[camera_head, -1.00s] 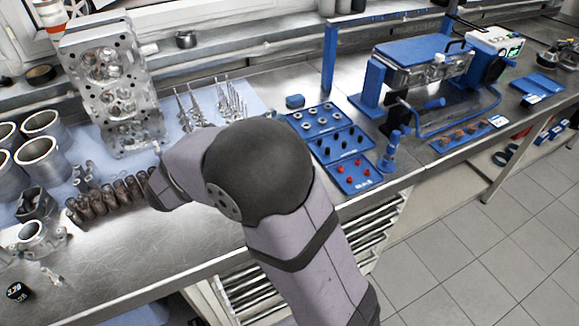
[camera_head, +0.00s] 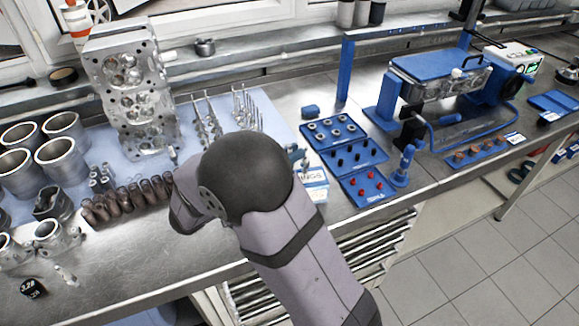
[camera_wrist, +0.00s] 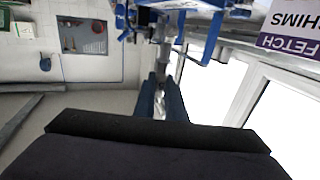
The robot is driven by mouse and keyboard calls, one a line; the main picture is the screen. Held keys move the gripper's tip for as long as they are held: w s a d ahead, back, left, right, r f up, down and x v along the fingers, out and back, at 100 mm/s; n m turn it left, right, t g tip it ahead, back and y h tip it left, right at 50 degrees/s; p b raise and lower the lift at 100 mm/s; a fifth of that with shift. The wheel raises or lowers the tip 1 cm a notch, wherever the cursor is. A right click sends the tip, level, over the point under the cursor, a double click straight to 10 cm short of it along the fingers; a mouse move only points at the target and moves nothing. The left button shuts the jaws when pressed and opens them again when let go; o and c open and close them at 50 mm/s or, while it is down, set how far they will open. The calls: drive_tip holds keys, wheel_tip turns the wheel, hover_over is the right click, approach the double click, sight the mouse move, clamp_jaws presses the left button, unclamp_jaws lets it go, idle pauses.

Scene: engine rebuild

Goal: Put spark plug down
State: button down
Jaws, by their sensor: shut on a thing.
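My gripper (camera_wrist: 164,100) shows in the wrist view as two dark blue fingers, close together. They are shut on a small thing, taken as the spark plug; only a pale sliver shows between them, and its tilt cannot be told. In the head view my arm hides most of the gripper area, so I cannot tell its height over the bench. A small white-bodied piece like a spark plug (camera_head: 67,275) lies loose on the bare metal at the lower left.
A cylinder head (camera_head: 130,90) stands upright at the back left. Cylinder liners (camera_head: 62,158) and brown pistons (camera_head: 128,196) stand nearby. Blue trays (camera_head: 345,155) lie right of my arm, beside a labelled box (camera_head: 312,184). Bare bench (camera_head: 130,245) shows at the front left.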

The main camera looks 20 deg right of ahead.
drive_tip(key=shift+f, duration=2)
drive_tip(key=shift+f, duration=0.2)
drive_tip(key=c, duration=1.8)
unclamp_jaws()
drive_tip(key=shift+r, duration=0.1)
drive_tip(key=shift+r, duration=0.2)
drive_tip(key=shift+a+f, duration=0.15)
drive_tip(key=shift+a, duration=0.15)
drive_tip(key=b+v, duration=0.3)
drive_tip(key=v, duration=0.8)
drive_tip(key=shift+s+a, duration=0.15)
drive_tip(key=shift+a, duration=0.05)
